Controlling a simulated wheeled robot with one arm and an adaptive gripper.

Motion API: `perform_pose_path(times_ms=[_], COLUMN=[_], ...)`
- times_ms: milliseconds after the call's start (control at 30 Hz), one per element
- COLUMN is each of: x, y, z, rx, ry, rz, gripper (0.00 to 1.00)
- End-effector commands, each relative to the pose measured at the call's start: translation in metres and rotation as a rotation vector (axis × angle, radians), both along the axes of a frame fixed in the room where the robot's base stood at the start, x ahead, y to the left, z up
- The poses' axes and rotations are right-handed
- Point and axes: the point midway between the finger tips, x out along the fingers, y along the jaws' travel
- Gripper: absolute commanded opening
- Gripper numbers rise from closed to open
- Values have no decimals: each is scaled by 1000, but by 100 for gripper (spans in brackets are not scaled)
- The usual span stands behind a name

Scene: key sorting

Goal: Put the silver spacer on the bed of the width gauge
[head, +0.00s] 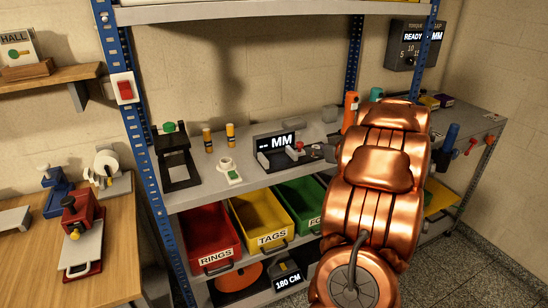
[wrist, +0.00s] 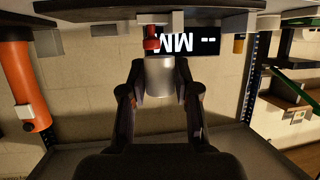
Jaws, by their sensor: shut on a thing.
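The silver spacer (wrist: 160,76) is a smooth grey cylinder between the fingertips of my gripper (wrist: 161,90) in the wrist view, and my gripper is shut on it. The wrist picture is upside down. The width gauge (head: 276,158) stands on the bench in the head view, with a dark display reading MM and a red knob (head: 299,146) at its right. Its display (wrist: 191,41) shows behind the spacer in the wrist view. In the head view my gripper (head: 322,152) is just right of the gauge, and my copper arm hides part of it. I cannot tell whether the spacer touches the gauge.
A black stand (head: 177,160), yellow-topped cylinders (head: 207,138) and a small white device (head: 229,170) are left of the gauge. Red, yellow and green bins (head: 209,229) sit below. A shelf edge (head: 200,13) runs above.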

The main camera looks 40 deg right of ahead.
Motion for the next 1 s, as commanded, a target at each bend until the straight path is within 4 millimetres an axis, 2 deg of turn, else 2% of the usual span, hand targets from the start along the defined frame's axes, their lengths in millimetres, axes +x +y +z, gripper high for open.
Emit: perform_pose_path(times_ms=[100,600,700,867,1000], x=[22,106,118,127,128], y=[11,52,57,61,61], z=[-2,-10,-12,-13,-28], rx=[1,0,0,0,4], ry=[0,0,0,0,0], rz=[5,6,5,5,3], gripper=[2,2,2,2,2])
